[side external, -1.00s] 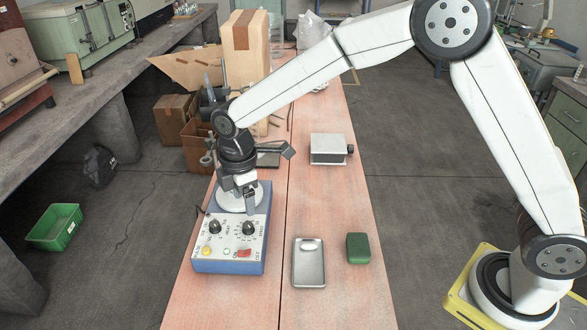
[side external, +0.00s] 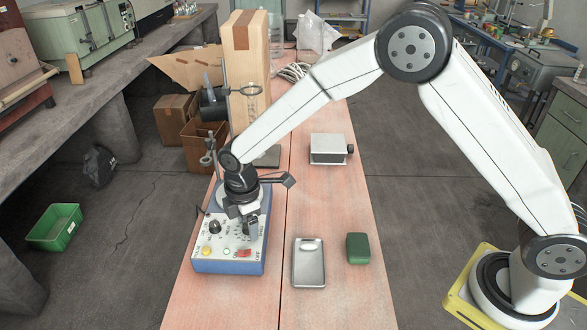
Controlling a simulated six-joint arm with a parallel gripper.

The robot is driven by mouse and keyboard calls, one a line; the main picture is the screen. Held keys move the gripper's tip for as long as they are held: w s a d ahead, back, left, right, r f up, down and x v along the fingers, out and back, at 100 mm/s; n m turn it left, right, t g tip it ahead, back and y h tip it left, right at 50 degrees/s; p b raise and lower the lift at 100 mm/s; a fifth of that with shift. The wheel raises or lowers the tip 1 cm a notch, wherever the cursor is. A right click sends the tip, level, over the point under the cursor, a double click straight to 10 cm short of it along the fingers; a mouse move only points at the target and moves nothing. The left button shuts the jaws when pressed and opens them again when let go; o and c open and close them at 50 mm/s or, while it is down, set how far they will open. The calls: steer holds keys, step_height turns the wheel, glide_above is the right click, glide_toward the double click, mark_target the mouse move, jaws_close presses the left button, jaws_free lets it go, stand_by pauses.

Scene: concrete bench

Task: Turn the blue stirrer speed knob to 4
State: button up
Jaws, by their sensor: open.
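The blue stirrer (side external: 229,268) stands on the bench with its pale control panel facing the camera. Its left black knob (side external: 215,227) is in plain view. The right black knob is mostly hidden behind my gripper, and part of its dial markings (side external: 237,234) shows. A yellow button (side external: 206,251), a white button and a red switch (side external: 244,253) sit along the panel's lower edge. My gripper (side external: 249,232) is open and points down over the right knob. I cannot tell whether its fingers touch the knob or what value it points to.
A metal tin (side external: 309,270) and a green box (side external: 358,248) lie right of the stirrer. A grey box (side external: 327,149) sits farther back. A stand with a ring clamp (side external: 249,91) and a tall carton (side external: 246,65) rise behind my wrist. The bench's front right is clear.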

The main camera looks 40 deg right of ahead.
jaws_close()
steer(key=shift+m, duration=0.6)
steer(key=m, duration=0.3)
steer(key=shift+m, duration=0.3)
steer(key=m, duration=0.9)
steer(key=shift+m, duration=0.4)
steer(key=m, duration=0.5)
